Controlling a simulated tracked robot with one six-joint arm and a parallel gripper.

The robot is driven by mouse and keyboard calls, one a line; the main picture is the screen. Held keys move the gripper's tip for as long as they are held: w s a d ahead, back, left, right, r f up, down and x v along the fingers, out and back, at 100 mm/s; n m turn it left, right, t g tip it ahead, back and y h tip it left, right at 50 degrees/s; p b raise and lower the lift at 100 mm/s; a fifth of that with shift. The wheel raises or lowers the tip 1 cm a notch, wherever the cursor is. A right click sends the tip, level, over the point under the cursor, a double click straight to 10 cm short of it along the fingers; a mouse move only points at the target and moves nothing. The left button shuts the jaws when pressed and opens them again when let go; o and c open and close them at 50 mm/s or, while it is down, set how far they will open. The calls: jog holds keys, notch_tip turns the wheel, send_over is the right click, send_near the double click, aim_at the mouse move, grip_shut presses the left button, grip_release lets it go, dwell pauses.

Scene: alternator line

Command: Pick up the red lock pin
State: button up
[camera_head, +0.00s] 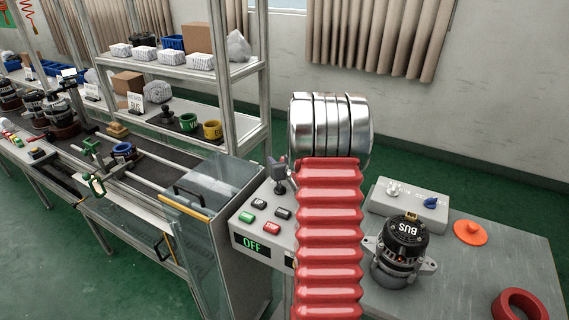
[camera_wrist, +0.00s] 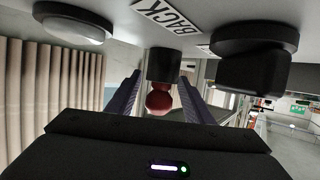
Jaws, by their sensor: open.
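In the wrist view a rounded red knob (camera_wrist: 158,98), which looks like the red lock pin, juts from a black collar (camera_wrist: 163,66) on a pale panel marked BACK. My gripper (camera_wrist: 159,82) is open, with one dark finger on each side of the knob and collar. The knob appears between the fingers; I cannot tell whether they touch it or how far it reaches between them. In the head view my red ribbed arm and its metal end cover the middle, and neither my gripper nor the red pin shows.
In the wrist view a black block (camera_wrist: 250,72) and a round dark-rimmed fitting (camera_wrist: 70,24) flank the collar. In the head view an alternator (camera_head: 405,250), an orange disc (camera_head: 470,233) and a red ring (camera_head: 520,304) are on the right table (camera_head: 480,275). A control panel (camera_head: 262,238) reads OFF.

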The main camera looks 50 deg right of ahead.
jog(key=shift+w+d+f, duration=0.2)
jog(key=shift+w, duration=0.15)
dwell(0.3)
jog(key=c, duration=1.1)
jog(key=shift+r, duration=0.1)
notch_tip(320, 180, up, 10)
jog(key=shift+f, duration=0.1)
jog(key=shift+r, duration=0.2)
dwell(0.5)
jog(key=shift+r, duration=2.35)
jog(key=shift+a, duration=0.1)
